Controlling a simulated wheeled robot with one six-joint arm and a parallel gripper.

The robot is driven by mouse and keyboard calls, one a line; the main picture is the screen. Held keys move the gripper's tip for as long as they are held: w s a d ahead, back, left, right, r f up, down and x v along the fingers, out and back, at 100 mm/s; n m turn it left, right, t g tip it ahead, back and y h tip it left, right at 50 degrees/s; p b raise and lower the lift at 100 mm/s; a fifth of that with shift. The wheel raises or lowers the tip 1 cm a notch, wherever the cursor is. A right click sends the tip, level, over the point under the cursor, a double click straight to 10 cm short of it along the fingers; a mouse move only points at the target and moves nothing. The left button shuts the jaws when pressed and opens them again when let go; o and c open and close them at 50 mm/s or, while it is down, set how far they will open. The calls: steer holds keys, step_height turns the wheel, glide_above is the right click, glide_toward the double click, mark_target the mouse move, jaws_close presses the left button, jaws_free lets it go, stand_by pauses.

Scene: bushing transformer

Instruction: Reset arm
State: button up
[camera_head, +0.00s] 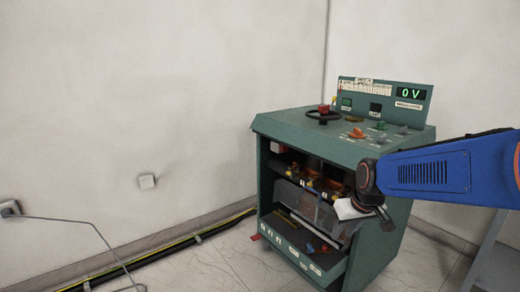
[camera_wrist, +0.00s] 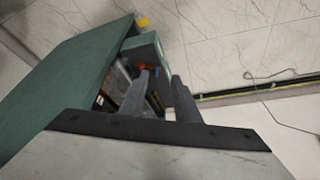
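My gripper (camera_head: 385,218) hangs in front of the right side of the green transformer cabinet (camera_head: 375,262), at the end of my blue arm. In the wrist view my gripper (camera_wrist: 161,76) shows two dark fingers apart with nothing between them, so it is open and empty. The fingers point toward the cabinet's open front. The green cabinet also fills the left of the wrist view (camera_wrist: 75,75). My arm hides part of the cabinet's right side and front edge.
The cabinet top carries a black handwheel (camera_head: 322,117), several knobs and a display (camera_head: 409,93) reading 0 V. A black cable duct (camera_head: 170,248) runs along the wall. The tiled floor at left is clear except for a thin cable (camera_head: 105,240).

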steer(key=s+d+r+m, duration=0.1)
steer(key=s, duration=1.1)
steer(key=s+d+r+m, duration=0.1)
steer(key=s+d, duration=0.1)
steer(key=s, duration=0.9)
steer(key=shift+s+d+h, duration=0.15)
steer(key=shift+s+h, duration=0.25)
